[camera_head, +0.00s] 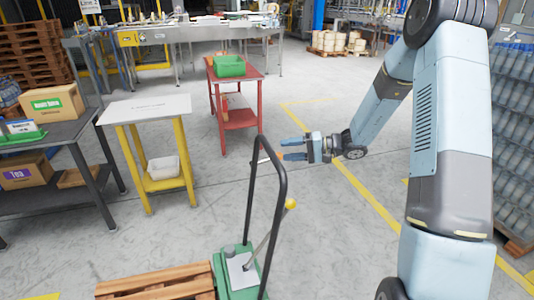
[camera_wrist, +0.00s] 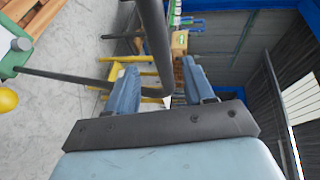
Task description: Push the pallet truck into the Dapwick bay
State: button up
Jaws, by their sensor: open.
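The pallet truck (camera_head: 240,268) stands at the bottom centre of the head view, with a green body and a tall black looped handle (camera_head: 281,200). A yellow knob (camera_head: 291,203) sits on a lever beside the handle. My gripper (camera_head: 290,148) is open at the upper right part of the handle, with its fingers pointing left. In the wrist view the black handle bar (camera_wrist: 154,40) runs between or just beyond the two open fingers (camera_wrist: 160,80); contact cannot be told. No Dapwick sign is readable. Yellow floor lines (camera_head: 365,192) mark areas at the right and behind.
A wooden pallet (camera_head: 165,283) lies left of the truck. A white-topped yellow stand (camera_head: 150,108), a dark table with boxes (camera_head: 60,130) and a red cart (camera_head: 238,117) with a green bin stand to the left and behind. Racked bottles (camera_head: 515,130) line the right. The central floor is clear.

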jog(key=x, duration=0.8)
jog(key=shift+a, duration=0.3)
jog(key=shift+s+f, duration=0.1)
jog(key=shift+f, duration=0.05)
grip_shut()
